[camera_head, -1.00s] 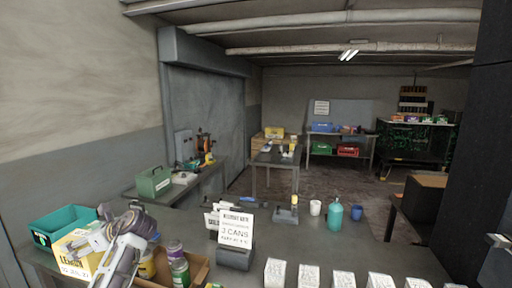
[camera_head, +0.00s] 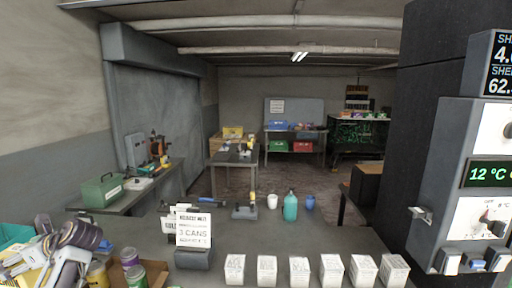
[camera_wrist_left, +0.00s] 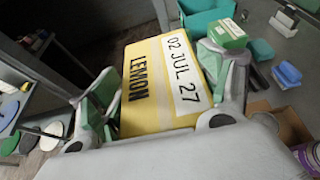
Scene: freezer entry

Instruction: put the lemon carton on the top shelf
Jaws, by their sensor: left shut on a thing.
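The lemon carton (camera_wrist_left: 150,85) is a yellow box with a white label reading "02 JUL 27" and the word LEMON, seen in the left wrist view. My left gripper (camera_wrist_left: 160,88) is shut on it, with a green-padded finger on each side. In the head view my left gripper (camera_head: 58,262) is at the lower left corner and covers much of the carton. My right gripper is not in view. I cannot make out a top shelf in these frames.
A row of small white boxes (camera_head: 299,270) lines the counter's near edge. A grey control panel (camera_head: 470,180) reading 12 °C is at the right.

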